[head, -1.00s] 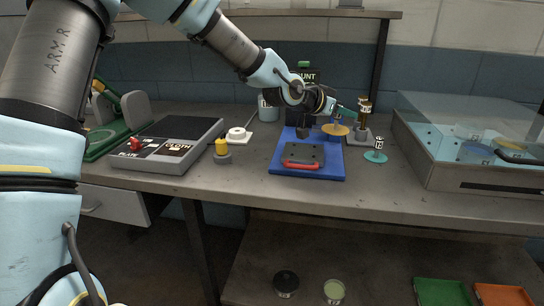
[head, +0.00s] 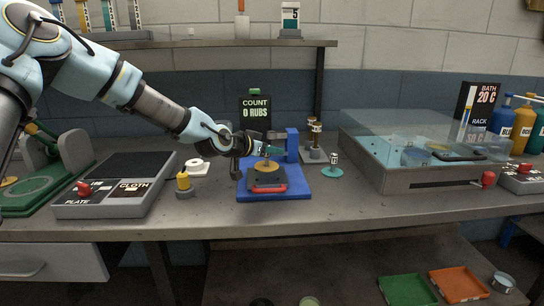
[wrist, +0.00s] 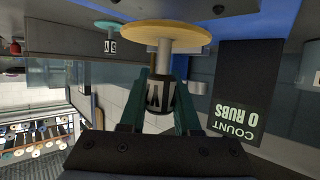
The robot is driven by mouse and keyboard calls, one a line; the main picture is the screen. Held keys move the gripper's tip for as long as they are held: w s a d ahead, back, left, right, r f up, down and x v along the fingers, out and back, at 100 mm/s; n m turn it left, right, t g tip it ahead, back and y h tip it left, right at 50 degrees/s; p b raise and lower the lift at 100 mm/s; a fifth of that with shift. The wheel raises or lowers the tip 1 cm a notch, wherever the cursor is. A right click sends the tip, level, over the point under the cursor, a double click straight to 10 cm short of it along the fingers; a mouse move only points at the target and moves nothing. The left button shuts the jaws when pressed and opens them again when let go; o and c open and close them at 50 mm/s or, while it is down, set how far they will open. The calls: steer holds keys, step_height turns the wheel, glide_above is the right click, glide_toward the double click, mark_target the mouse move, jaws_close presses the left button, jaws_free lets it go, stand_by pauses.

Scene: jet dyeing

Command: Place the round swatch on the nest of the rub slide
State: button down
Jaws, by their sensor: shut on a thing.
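The round swatch is a yellow disc (head: 266,166) on a pale stem with a dark labelled knob. My gripper (head: 268,150) is shut on the knob. In the wrist view the green-tipped fingers (wrist: 159,108) clasp the knob from both sides, and the yellow disc (wrist: 165,36) extends beyond them. The rub slide has a blue base (head: 246,193) and a dark plate with a red handle (head: 267,190). The disc is over the dark plate, close to it; I cannot tell whether they touch. The nest is hidden under the disc.
A teal disc with a tag (head: 332,171) stands right of the slide, near a stand (head: 314,154). A glass-lidded bath (head: 425,180) is farther right. A count display (head: 255,110) is behind.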

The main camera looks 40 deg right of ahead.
steer(key=shift+f, duration=1.2)
steer(key=shift+f, duration=0.2)
steer(key=c, duration=0.6)
jaws_free()
steer(key=shift+r, duration=0.1)
steer(key=shift+r+p, duration=0.2)
steer(key=shift+p, duration=0.1)
steer(key=b+v, duration=0.2)
steer(key=v, duration=1)
steer(key=shift+f, duration=0.1)
